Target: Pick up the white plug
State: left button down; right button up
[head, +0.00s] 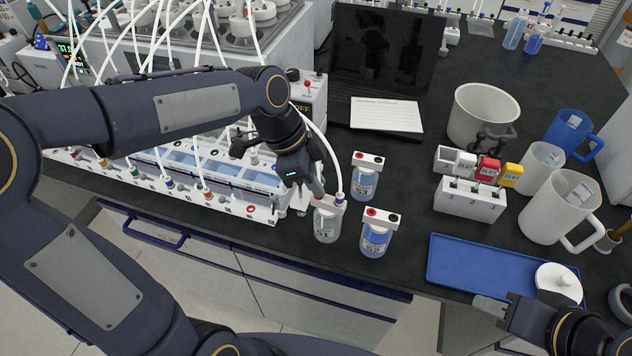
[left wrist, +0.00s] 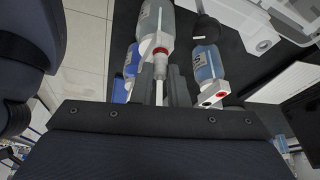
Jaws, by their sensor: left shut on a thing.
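A clear bottle labelled S1 (head: 326,226) stands at the bench's front edge, and its upper part shows in the left wrist view (left wrist: 158,18). A white plug-like piece (left wrist: 160,68) sits at a red ring on the bottle's cap. My left gripper (head: 318,190) is at the top of this bottle, and its fingers (left wrist: 160,88) are shut around the white piece. I cannot tell whether the piece is still seated in the cap. A white tube with a purple ring (head: 340,197) meets the cap beside the gripper. My right gripper (head: 490,304) is low right by the blue tray, its jaw opening unclear.
Two blue-liquid bottles (head: 365,182) (head: 375,240) stand close right of S1. The blue tray (head: 470,262) carries a white lid (head: 558,282). White tubes hang over the reactor bath at left.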

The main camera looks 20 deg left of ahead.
pick_arm(q)
notch_tip(320, 180, up, 3)
jog(key=shift+f, duration=0.15)
jog(key=s+d+r+b, duration=0.1)
jog(key=s+d+r, duration=0.7)
jog(key=s, duration=0.3)
jog(key=shift+d+r, duration=0.4)
jog(key=shift+r, duration=0.4)
jog(key=shift+r, duration=0.25)
jog(key=shift+r+p, duration=1.2)
jog(key=shift+p, duration=0.05)
jog(key=shift+r, duration=0.15)
jog(key=shift+r+p, duration=0.65)
